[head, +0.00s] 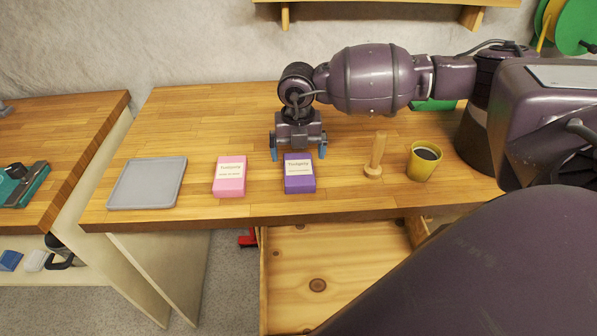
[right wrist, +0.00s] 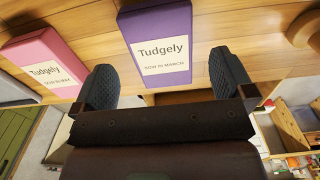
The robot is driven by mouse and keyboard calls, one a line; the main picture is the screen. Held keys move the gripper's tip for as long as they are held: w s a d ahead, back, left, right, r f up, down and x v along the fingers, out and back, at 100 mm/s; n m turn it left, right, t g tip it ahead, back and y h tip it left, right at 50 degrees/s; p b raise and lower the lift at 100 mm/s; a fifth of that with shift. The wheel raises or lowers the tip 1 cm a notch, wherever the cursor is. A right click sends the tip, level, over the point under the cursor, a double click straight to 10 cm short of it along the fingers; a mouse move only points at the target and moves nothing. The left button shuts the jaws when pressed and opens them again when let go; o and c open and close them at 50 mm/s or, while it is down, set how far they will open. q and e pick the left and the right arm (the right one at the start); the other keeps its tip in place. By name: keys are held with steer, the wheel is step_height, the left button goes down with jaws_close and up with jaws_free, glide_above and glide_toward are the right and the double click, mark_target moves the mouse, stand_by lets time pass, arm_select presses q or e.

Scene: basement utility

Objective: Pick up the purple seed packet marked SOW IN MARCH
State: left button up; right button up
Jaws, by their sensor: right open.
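The purple seed packet (head: 299,179) lies on the wooden bench, and its white label reads "Tudgely" and "SOW IN MARCH" in the right wrist view (right wrist: 158,42). A pink packet (head: 230,181) lies to its left; its label in the right wrist view (right wrist: 40,66) reads "Tudgely" and appears to say "SOW IN MAY". My right gripper (head: 298,153) is open and empty, with its fingers at the back end of the purple packet. In the right wrist view the fingers (right wrist: 168,84) are apart, with the packet beyond the gap between them. My left gripper is not in view.
A grey tray (head: 147,184) lies on the bench at left. A wooden peg on a round base (head: 375,158) and a yellow mug (head: 423,162) with dark contents stand right of the purple packet. An open wooden drawer (head: 335,265) shows below the bench edge.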

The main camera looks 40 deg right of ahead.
mark_target(298, 166)
steer(key=f, duration=0.4)
steer(key=shift+s+a+f, duration=0.15)
steer(key=shift+s+f, duration=0.15)
steer(key=c, duration=0.9)
